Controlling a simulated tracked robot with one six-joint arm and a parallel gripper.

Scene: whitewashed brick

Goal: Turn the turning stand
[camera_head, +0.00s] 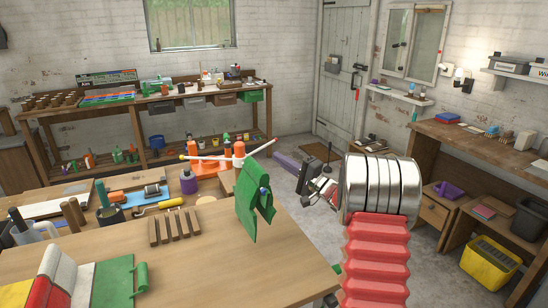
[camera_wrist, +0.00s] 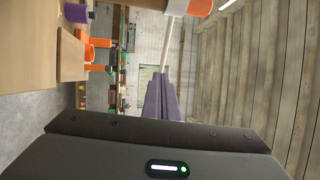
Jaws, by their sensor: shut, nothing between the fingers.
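The turning stand (camera_head: 238,157) is orange with white arms and stands at the far right of the wooden table in the head view. One white arm reaches left and another (camera_head: 262,147) reaches right. My gripper (camera_head: 277,155) has purple-grey fingers that point left, close to the tip of the right arm. In the wrist view my fingers (camera_wrist: 162,78) are together and empty. A white arm (camera_wrist: 168,45) comes down from an orange part at the top edge and ends by the fingertips. I cannot tell if they touch.
A green folded item (camera_head: 255,200) stands on the table (camera_head: 200,250) in front of the stand. A slatted wooden piece (camera_head: 175,227), a yellow-handled roller (camera_head: 160,207) and a purple bottle (camera_head: 188,182) lie or stand left of it. A workbench (camera_head: 150,102) runs along the back wall.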

